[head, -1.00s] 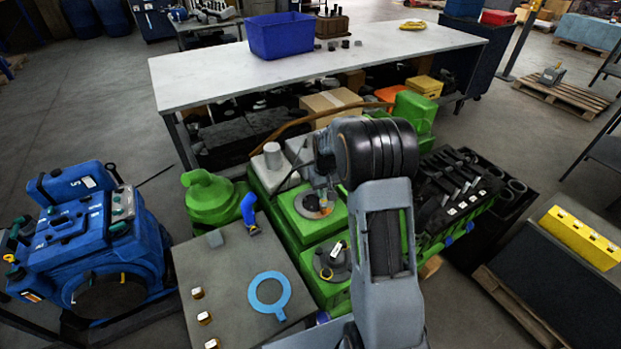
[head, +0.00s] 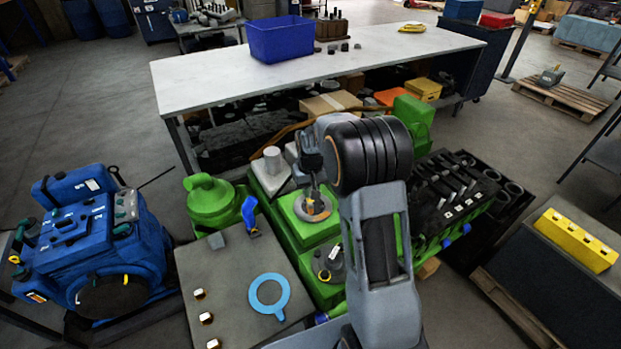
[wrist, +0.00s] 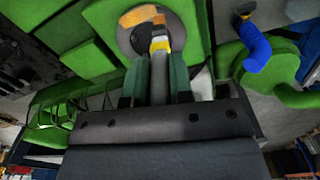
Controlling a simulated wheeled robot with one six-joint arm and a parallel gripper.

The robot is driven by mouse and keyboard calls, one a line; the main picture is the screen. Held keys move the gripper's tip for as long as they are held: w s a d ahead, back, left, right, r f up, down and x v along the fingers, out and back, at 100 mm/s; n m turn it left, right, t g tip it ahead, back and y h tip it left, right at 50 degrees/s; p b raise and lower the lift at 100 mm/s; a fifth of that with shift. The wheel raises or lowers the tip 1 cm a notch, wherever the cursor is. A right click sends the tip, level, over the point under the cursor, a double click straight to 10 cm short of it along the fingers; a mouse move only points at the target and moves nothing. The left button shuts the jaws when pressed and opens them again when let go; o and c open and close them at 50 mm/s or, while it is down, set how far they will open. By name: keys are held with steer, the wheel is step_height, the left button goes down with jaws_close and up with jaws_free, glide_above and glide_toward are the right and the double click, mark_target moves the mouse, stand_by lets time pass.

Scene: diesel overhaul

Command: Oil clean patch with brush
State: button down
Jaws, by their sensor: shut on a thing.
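My gripper (wrist: 161,75) is shut on the brush (wrist: 159,45), which has a grey handle and a yellow band. In the head view my gripper (head: 314,182) points down over a round grey disc (head: 325,212) on a green engine block (head: 292,220). An orange patch (wrist: 132,18) marks the disc (wrist: 175,38) in the wrist view. The brush's far end overlaps the patch's edge in that view; whether it touches cannot be told. My arm hides part of the engine.
A second round fitting (head: 328,262) sits nearer on the engine. A long workbench (head: 210,80) with a blue bin (head: 280,40) stands behind.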

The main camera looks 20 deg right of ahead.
steer(key=shift+r+p, duration=0.9)
steer(key=shift+r, duration=0.75)
steer(key=shift+f, duration=0.1)
